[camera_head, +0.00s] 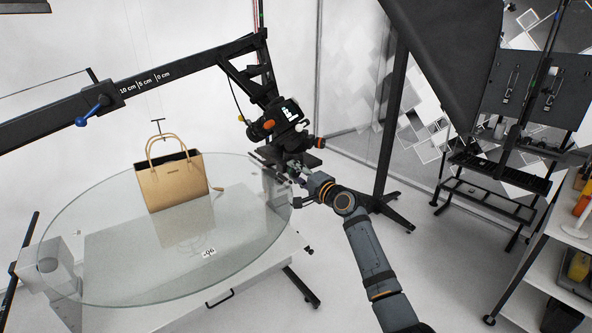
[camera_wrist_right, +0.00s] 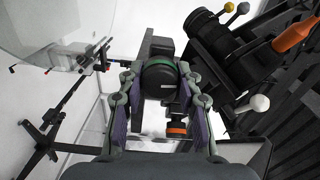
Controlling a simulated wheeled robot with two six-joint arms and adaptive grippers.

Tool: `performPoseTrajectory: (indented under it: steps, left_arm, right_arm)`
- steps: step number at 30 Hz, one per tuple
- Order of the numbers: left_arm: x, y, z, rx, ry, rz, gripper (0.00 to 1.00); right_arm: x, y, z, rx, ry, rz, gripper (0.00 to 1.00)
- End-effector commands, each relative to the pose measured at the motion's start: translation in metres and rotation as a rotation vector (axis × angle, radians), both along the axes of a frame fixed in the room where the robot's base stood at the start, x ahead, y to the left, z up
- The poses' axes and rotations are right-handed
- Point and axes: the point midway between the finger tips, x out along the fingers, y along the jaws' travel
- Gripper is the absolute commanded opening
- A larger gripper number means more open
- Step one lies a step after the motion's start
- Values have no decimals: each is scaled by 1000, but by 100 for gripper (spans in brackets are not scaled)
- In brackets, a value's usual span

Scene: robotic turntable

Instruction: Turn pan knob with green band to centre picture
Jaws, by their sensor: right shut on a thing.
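The pan knob with the green band (camera_wrist_right: 163,77) is a dark round knob in the middle of the right wrist view, between the two finger pads. My right gripper (camera_wrist_right: 162,108) is shut on it. In the head view my right gripper (camera_head: 299,178) reaches up from the lower right to the camera head, and the knob is too small to make out there. The camera (camera_head: 283,119) sits on the boom's end; its lens body (camera_wrist_right: 215,38) shows at the upper right of the wrist view. A tan handbag (camera_head: 172,183) stands upright on the glass turntable (camera_head: 90,270). My left gripper is out of view.
A black boom arm (camera_head: 190,72) with a blue lever (camera_head: 88,117) crosses above the turntable. Orange-banded (camera_wrist_right: 176,127), orange (camera_wrist_right: 292,33) and white-tipped (camera_wrist_right: 260,103) controls crowd the knob. A dark stand (camera_head: 392,130) and a shelf (camera_head: 560,235) are on the right.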

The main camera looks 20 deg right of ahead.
Motion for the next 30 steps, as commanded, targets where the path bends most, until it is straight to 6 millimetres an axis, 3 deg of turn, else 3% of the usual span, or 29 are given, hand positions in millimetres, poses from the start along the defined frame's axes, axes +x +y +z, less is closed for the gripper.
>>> performPoseTrajectory:
  steps: [20, 21, 26, 30]
  left_arm:
    - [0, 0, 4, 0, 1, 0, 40]
    - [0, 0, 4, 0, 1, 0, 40]
    - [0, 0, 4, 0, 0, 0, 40]
    - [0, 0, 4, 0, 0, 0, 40]
  right_arm:
    - [0, 0, -1, 59, 22, 0, 3]
    - [0, 0, 0, 59, 22, 0, 36]
    - [0, 0, 0, 59, 22, 0, 57]
    - [0, 0, 0, 58, 21, 0, 58]
